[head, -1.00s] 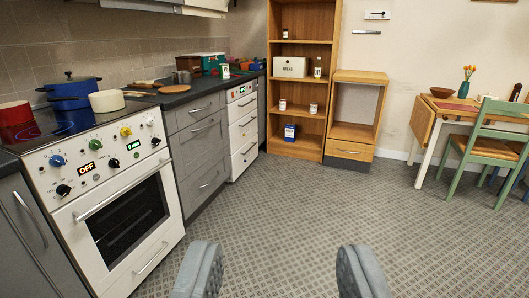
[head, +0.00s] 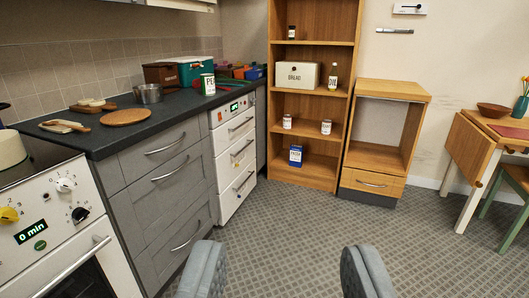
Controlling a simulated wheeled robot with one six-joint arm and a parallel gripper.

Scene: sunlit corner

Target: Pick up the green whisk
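I cannot make out a green whisk in this view. My gripper (head: 284,271) shows at the bottom, its two grey fingers wide apart with only floor between them. It is open and empty, and well apart from the counter and the shelves. The dark countertop (head: 168,120) on the left holds several items, some overlapping at its far end, so small things there may be hidden.
A white oven (head: 80,222) and grey drawers (head: 168,190) line the left. A wooden bookcase (head: 312,103) and low cabinet (head: 372,184) stand at the back. A wooden table (head: 470,148) is at right. The patterned floor (head: 300,230) ahead is clear.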

